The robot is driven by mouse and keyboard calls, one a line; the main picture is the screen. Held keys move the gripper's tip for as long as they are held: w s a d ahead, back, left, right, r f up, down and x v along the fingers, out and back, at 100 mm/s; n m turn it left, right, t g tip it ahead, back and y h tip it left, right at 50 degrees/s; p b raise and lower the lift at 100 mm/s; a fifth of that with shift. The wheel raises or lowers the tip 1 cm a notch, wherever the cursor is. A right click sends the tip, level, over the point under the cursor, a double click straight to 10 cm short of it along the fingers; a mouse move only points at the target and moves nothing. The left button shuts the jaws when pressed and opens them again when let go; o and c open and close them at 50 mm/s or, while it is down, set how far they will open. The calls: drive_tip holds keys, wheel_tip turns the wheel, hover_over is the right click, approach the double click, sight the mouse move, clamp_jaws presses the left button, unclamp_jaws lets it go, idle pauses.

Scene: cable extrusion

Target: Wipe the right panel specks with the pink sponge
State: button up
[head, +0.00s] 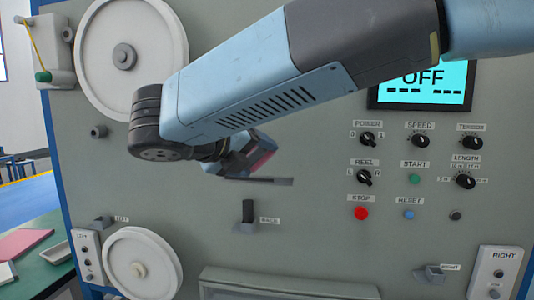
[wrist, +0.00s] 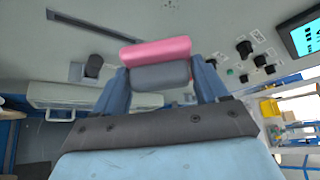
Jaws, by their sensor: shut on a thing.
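The pink sponge (wrist: 157,50) has a grey lower layer and sits between my gripper's two blue fingers in the wrist view. My gripper (wrist: 160,76) is shut on it. In the head view my gripper (head: 246,156) is in front of the middle of the machine, partly behind my arm, with a sliver of pink sponge (head: 263,158) showing. The right panel (head: 497,272) is a small pale plate marked RIGHT at the lower right, well apart from the sponge. I cannot make out specks on it.
A holder with a dark upright peg (head: 248,211) stands below my gripper. Knobs and buttons, including a red stop button (head: 361,213), lie between my gripper and the right panel. A small holder (head: 432,273) juts out beside that panel. A white reel (head: 141,266) is at lower left.

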drive_tip(key=w+d+r, duration=0.1)
drive_tip(key=w, duration=0.5)
drive_tip(key=shift+w+r, duration=0.25)
drive_tip(key=shift+w, duration=0.05)
drive_tip(key=shift+w+d, duration=0.15)
drive_tip(key=shift+w, duration=0.8)
idle(1.0)
drive_tip(key=shift+d, duration=0.15)
drive_tip(key=shift+s+d, duration=0.2)
drive_tip(key=shift+d, duration=0.7)
drive_tip(key=shift+s+d, duration=0.2)
drive_tip(key=shift+d, duration=0.7)
drive_tip(key=shift+w, duration=0.15)
drive_tip(key=shift+w+a, duration=0.2)
drive_tip(key=shift+a, duration=0.75)
drive_tip(key=shift+w+a, duration=0.2)
drive_tip(key=shift+a, duration=0.75)
drive_tip(key=shift+c, duration=0.4)
